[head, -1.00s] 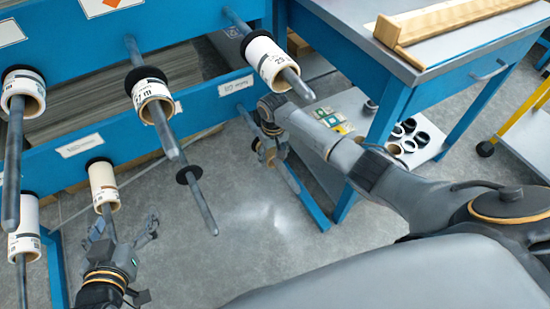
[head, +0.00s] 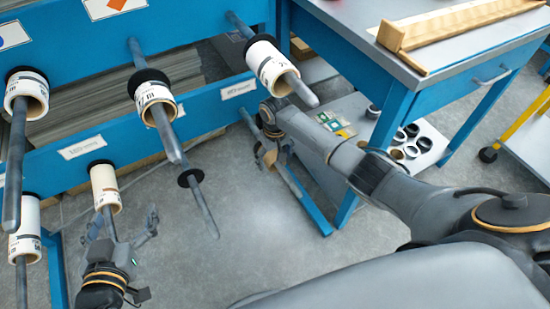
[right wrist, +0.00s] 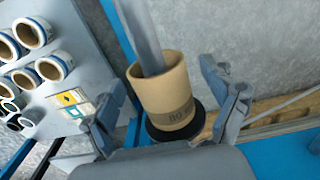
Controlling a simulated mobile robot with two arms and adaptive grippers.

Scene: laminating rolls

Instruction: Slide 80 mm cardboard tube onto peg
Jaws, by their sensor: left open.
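The brown cardboard tube (right wrist: 168,98), with a printed "80" on its side, sits around a grey peg (right wrist: 148,35) in the right wrist view. Its far end is at a black collar (right wrist: 176,133). My right gripper (right wrist: 168,95) has its fingers spread on both sides of the tube, with gaps visible. In the head view the tube (head: 267,155) is small and partly hidden by my right gripper (head: 272,145). My left gripper (head: 124,226) is open and empty at the lower left, near a peg with a cream roll (head: 105,189).
The blue rack (head: 205,110) carries several pegs with white rolls (head: 272,66). A bare peg with a black collar (head: 190,179) stands left of my right gripper. A blue-legged table (head: 440,65) is at the right, with several rolls (head: 410,140) on its lower shelf.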

